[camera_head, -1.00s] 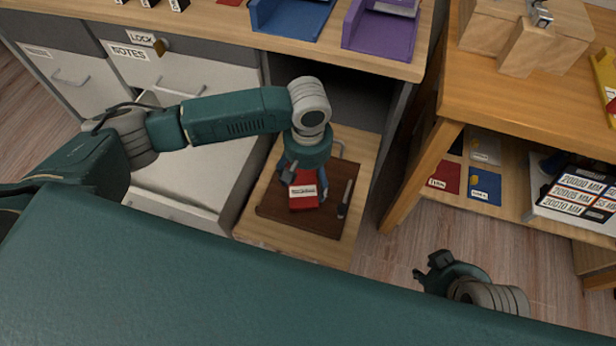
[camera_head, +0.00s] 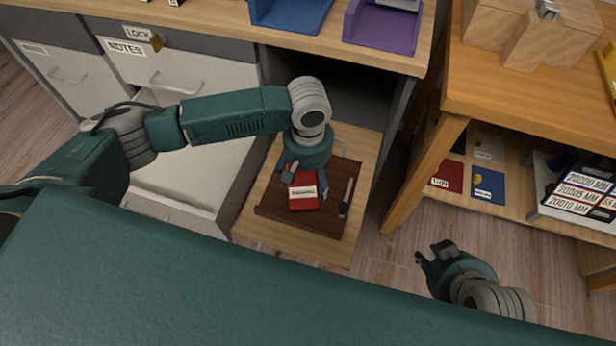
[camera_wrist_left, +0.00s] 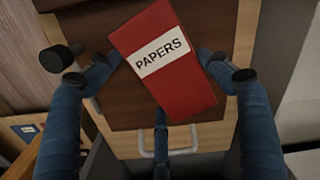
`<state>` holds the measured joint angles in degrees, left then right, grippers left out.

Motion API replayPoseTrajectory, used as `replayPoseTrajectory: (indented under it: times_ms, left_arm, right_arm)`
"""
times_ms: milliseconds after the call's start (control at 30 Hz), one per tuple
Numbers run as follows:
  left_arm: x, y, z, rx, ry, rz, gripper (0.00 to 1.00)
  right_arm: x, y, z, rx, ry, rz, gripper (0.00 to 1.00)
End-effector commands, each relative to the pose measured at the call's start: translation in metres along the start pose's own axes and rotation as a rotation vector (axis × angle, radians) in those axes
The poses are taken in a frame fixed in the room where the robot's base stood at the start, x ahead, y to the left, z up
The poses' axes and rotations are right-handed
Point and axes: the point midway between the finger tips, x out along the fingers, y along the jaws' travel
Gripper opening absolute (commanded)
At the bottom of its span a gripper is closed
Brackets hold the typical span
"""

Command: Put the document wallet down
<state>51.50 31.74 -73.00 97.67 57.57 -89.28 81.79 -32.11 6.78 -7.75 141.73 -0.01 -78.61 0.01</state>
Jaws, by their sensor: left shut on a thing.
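The document wallet is a red block-like folder (camera_head: 304,200) with a white label; in the left wrist view the wallet (camera_wrist_left: 178,88) reads PAPERS. My left gripper (camera_head: 304,184) reaches down over it and is shut on it. In the left wrist view the blue fingers of the left gripper (camera_wrist_left: 160,85) lie at both sides of the wallet, which sits at a slant. The wallet is over a dark brown board (camera_head: 275,212); I cannot tell whether it touches. My right gripper (camera_head: 432,254) looks open and empty, above the floor at the right.
The board lies on a light wood surface (camera_head: 300,247) below the desk, with a pen-like item (camera_head: 346,198) at its right. White drawers (camera_head: 180,85) stand left. A wooden shelf unit (camera_head: 425,165) with coloured cards stands right. Blue (camera_head: 290,15) and purple (camera_head: 383,28) trays are on the desk.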

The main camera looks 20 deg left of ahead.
Motion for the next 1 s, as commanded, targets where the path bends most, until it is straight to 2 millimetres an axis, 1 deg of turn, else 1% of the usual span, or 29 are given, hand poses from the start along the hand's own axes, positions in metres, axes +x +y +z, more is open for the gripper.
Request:
replayPoseTrajectory:
  times_ms: [500, 533, 633, 900, 1000]
  left_arm:
    - [0.0102, 0.0002, 0.0001, 0.0, 0.0, 0.0, 0.48]
    - [0.0105, 0.0002, 0.0, 0.0, 0.0, 0.0, 0.8]
    - [0.0103, 0.0003, -0.0001, 0.0, 0.0, 0.0, 1.0]
    - [0.0105, 0.0001, 0.0002, 0.0, 0.0, 0.0, 1.0]
    - [0.0067, 0.0006, -0.0001, 0.0, 0.0, 0.001, 1.0]
  right_arm:
    - [-0.0013, 0.0011, 0.0053, 0.001, -0.022, 0.002, 0.23]
    - [-0.0013, 0.0011, 0.0057, 0.001, -0.024, 0.002, 0.23]
    - [-0.0012, 0.0012, 0.0058, 0.001, -0.024, 0.002, 0.23]
    - [-0.001, 0.0008, 0.0077, 0.001, -0.027, 0.001, 0.23]
    - [-0.0009, 0.0, 0.0092, 0.001, -0.031, 0.0, 0.23]
